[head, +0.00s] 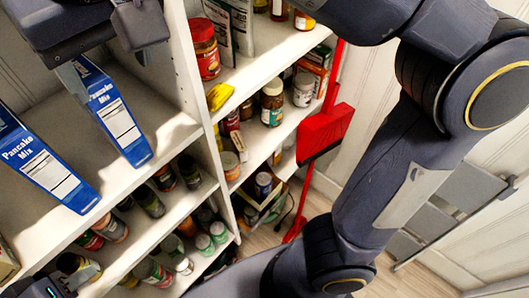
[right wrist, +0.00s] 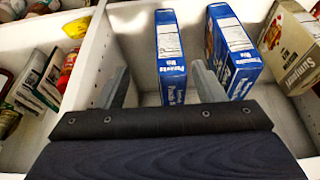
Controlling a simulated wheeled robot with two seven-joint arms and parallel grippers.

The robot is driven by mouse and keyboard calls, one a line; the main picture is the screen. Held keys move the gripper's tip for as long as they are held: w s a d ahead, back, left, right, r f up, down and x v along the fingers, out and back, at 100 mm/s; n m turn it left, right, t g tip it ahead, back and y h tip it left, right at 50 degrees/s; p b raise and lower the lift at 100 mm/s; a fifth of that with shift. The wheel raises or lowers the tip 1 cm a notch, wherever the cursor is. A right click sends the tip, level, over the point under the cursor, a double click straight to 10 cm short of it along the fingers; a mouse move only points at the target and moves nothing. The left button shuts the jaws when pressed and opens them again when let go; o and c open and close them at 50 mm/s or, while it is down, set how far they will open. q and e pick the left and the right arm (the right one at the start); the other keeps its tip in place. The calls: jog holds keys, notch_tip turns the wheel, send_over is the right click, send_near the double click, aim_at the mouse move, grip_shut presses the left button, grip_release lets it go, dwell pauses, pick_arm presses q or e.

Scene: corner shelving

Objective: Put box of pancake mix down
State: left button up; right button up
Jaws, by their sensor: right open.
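A blue and white box of pancake mix (head: 122,125) stands on the white shelf, below my right gripper (head: 108,50) in the head view. The gripper hides its top. In the right wrist view, the same box (right wrist: 171,50) shows between the two spread fingers of my right gripper (right wrist: 165,88), with visible gaps at both sides. A second pancake mix box (head: 42,160) stands beside it; it also shows in the right wrist view (right wrist: 235,50), partly behind one finger. Only a small part of my left gripper (head: 45,288) shows at the bottom left corner.
A white shelf divider (head: 187,70) stands close to the nearer box. A tan box (right wrist: 290,45) stands past the second box. Jars and cans fill the other shelves. A red dustpan (head: 325,132) hangs beside the unit. Bare shelf (head: 155,105) lies between box and divider.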

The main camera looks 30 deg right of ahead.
jog(key=d+f+m+y, duration=0.2)
jog(key=d+f, duration=1.1)
jog(key=d, duration=0.2)
jog(key=s+d+f+m, duration=0.1)
jog(key=s+d+f, duration=0.1)
jog(key=f, duration=0.5)
jog(key=s+d+f+m+t, duration=0.1)
jog(key=s+d+f+m, duration=0.1)
jog(key=s+f, duration=0.3)
notch_tip(320, 180, down, 4)
jog(key=shift+s+r, duration=0.25)
